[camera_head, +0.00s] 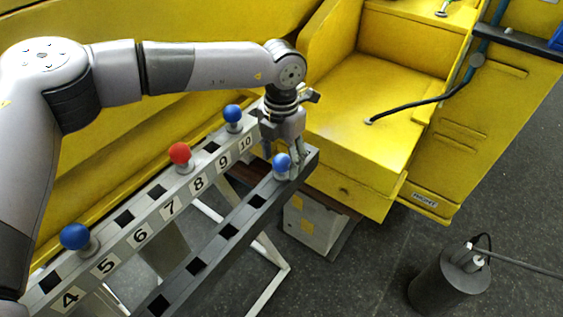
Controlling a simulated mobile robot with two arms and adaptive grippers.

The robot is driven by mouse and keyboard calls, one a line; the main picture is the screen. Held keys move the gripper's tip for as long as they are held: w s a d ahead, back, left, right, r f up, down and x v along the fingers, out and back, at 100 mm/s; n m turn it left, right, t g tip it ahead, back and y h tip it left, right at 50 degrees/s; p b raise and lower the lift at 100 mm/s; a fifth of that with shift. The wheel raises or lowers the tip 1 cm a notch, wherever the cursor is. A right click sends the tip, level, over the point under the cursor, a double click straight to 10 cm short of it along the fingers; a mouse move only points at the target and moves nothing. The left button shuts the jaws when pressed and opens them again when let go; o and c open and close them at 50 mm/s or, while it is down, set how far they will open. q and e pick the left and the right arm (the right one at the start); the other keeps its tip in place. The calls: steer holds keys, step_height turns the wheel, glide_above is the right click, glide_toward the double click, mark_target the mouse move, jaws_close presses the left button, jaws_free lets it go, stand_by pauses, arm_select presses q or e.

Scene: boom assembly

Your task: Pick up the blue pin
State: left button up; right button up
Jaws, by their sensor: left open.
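A blue pin (281,162) with a round head stands at the far end of the front rail of the rack. My left gripper (296,163) points down right beside this pin, at its right side. It is open, and I cannot tell whether a finger touches the pin. A second blue pin (233,114) stands on the numbered rail near label 10, just left of my left gripper. A third blue pin (76,237) stands near labels 4 and 5 at the lower left. My right gripper is not in view.
A red pin (180,154) stands on the numbered rail (151,225) between the blue ones. Square holes line both rails. Yellow machinery (360,120) rises behind and to the right. A dark cylinder (449,282) with cables stands on the floor at lower right.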

arm_select(q)
steer(key=shift+f, duration=0.4)
steer(key=shift+s, duration=0.1)
steer(key=shift+c, duration=0.2)
steer(key=shift+r, duration=0.1)
jaws_close()
